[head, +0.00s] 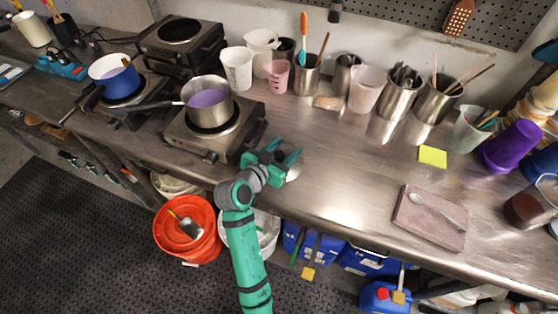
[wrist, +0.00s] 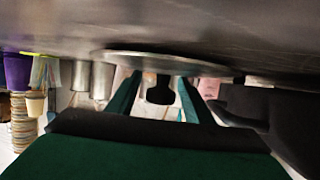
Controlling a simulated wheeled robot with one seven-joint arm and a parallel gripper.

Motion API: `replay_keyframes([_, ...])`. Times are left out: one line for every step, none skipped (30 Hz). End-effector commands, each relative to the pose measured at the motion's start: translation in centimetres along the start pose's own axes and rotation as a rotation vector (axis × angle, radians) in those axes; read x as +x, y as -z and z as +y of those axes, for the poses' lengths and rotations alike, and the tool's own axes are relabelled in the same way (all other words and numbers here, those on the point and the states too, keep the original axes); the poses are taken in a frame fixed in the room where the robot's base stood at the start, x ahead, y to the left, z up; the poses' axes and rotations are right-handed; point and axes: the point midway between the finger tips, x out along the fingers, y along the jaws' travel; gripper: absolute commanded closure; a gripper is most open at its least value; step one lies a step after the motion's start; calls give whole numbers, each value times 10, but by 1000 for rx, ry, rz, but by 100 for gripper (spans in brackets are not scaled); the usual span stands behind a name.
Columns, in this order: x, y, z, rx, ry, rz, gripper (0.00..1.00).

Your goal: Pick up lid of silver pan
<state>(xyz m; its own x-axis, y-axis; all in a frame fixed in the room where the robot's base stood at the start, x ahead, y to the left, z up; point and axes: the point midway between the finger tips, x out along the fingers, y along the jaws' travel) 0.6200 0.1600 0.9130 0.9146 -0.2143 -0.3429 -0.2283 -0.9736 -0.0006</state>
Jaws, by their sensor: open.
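The silver pan (head: 224,116) sits uncovered on the front hot plate, with purple liquid inside. Its lid lies on the steel counter right of that hot plate. In the head view my gripper covers most of the lid (head: 295,171), and only its shiny edge shows. In the wrist view the lid (wrist: 165,58) is a thin disc lying along the counter, with a dark knob (wrist: 160,92). My gripper (head: 272,158) is open at the lid. In the wrist view its fingers (wrist: 159,84) stand on either side of the knob, with gaps visible.
The hot plate (head: 196,145) stands close left of my gripper. A blue pot (head: 115,83) is farther left. Cups and steel containers line the back wall. A yellow note (head: 432,156) and a pinkish tray (head: 409,226) lie right. The counter between is clear.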

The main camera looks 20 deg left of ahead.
Motion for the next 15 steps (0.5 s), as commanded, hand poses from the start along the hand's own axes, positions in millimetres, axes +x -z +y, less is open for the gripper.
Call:
replay_keyframes([1,0,0,0,0,0,53])
replay_keyframes([1,0,0,0,0,0,53])
replay_keyframes([1,0,0,0,0,0,53])
replay_keyframes([1,0,0,0,0,0,53])
replay_keyframes([1,0,0,-1,0,0,53])
replay_keyframes([1,0,0,-1,1,0,53])
replay_keyframes([1,0,0,-1,1,0,58])
replay_keyframes([1,0,0,-1,1,0,65])
replay_keyframes([1,0,0,-1,1,0,75])
replay_keyframes([1,0,0,-1,1,0,82])
replay_keyframes([1,0,0,-1,1,0,89])
replay_keyframes([1,0,0,-1,1,0,98])
replay_keyframes([0,0,0,-1,1,0,100])
replay_keyframes([0,0,0,0,1,1,100])
replay_keyframes([0,0,0,-1,1,1,100])
